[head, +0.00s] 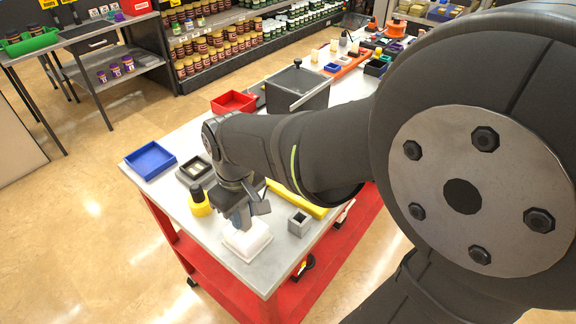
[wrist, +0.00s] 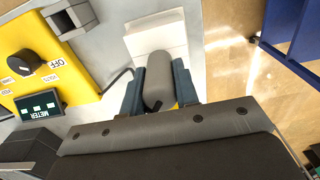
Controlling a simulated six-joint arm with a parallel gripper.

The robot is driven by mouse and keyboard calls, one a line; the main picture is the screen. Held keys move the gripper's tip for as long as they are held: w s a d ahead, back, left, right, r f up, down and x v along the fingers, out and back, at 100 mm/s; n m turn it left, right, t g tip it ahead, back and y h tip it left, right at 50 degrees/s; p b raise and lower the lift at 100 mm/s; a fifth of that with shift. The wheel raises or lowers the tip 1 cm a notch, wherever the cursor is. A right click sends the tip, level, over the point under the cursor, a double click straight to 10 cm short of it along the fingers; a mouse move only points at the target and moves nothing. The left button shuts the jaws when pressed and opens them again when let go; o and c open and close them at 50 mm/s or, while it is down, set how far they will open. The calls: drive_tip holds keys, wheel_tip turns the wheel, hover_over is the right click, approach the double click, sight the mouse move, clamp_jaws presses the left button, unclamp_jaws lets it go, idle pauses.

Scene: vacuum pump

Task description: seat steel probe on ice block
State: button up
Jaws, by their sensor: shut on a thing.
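The ice block (head: 246,241) is a white, squarish block near the front corner of the grey table. It also shows in the wrist view (wrist: 150,30), at top centre. My gripper (wrist: 160,90) is shut on the steel probe (wrist: 158,78), a grey rounded cylinder between its two dark fingers. In the head view my gripper (head: 238,217) is right above the ice block, and the probe is mostly hidden there. In the wrist view the probe's far end overlaps the near edge of the block. I cannot tell whether they touch.
A yellow meter (wrist: 25,70) with a black dial and a hollow grey block (head: 299,223) stand right of the ice block. A yellow container with a black top (head: 199,203) is close on the left. A blue tray (head: 150,159) lies further left. The table's front edge is near.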

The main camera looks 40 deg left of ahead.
drive_tip(key=shift+f, duration=0.4)
idle(0.5)
drive_tip(key=o, duration=1)
drive_tip(key=shift+r, duration=4.5)
drive_tip(key=shift+f, duration=0.1)
drive_tip(key=shift+f, duration=3.35)
drive_tip(key=shift+r, duration=0.15)
